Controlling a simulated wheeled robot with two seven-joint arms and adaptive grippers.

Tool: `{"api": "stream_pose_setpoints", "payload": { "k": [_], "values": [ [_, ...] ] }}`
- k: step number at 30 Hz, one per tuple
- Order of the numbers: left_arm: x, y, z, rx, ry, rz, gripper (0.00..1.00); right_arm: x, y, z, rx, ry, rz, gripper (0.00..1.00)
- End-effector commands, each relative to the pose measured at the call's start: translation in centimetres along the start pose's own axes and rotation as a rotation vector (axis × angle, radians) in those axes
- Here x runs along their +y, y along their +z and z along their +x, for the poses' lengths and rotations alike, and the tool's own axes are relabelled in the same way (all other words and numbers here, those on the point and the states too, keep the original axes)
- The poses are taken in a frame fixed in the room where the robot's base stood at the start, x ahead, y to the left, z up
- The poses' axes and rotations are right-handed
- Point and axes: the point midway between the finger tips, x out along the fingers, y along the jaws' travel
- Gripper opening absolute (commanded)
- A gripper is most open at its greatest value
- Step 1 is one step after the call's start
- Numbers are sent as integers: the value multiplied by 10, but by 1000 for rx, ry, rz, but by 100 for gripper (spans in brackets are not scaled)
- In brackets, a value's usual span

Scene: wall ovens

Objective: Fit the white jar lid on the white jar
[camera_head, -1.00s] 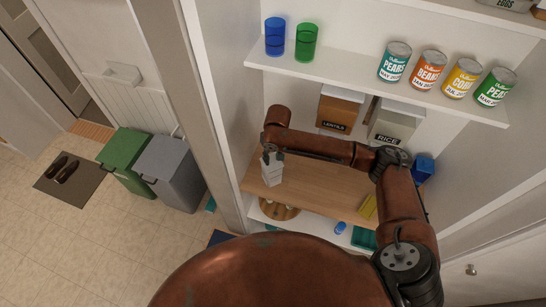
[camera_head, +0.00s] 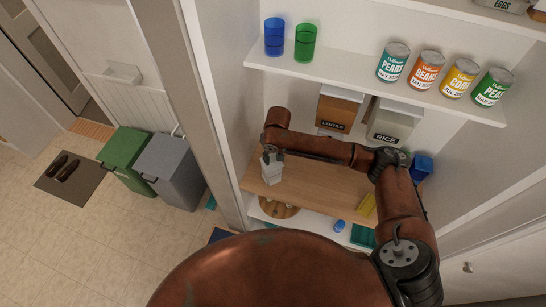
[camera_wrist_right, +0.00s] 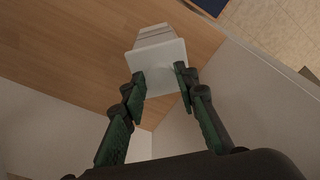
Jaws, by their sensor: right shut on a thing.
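The white jar (camera_head: 272,174) stands near the left end of the wooden shelf board (camera_head: 325,188); in the right wrist view its pale stepped body (camera_wrist_right: 152,34) shows beyond the lid. My right gripper (camera_head: 271,153) is directly above the jar. In the right wrist view its two fingertips (camera_wrist_right: 160,74) are shut on the square white jar lid (camera_wrist_right: 161,57). The lid lies over the jar's top, and I cannot tell whether it is fully seated. My left gripper is not in view.
Lentils (camera_head: 338,110) and rice (camera_head: 393,122) boxes stand behind my right arm. A blue box (camera_head: 422,168) and a yellow item (camera_head: 367,205) are to the right. The shelf above holds two cups and several cans. The left cabinet wall is close to the jar.

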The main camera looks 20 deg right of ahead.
Motion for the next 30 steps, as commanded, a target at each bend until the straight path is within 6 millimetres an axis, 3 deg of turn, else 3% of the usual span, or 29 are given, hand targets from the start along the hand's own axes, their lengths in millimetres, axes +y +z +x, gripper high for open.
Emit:
{"api": "stream_pose_setpoints", "payload": {
  "k": [2,3,12,23,30],
  "values": [
    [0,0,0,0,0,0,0,0,0,0,0,0,0,0],
    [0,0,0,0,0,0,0,0,0,0,0,0,0,28],
    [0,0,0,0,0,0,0,0,0,0,0,0,0,48],
    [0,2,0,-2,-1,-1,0,0,0,-6,0,0,0,48],
    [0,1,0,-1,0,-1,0,0,-1,-49,4,-1,0,48]
  ]
}}
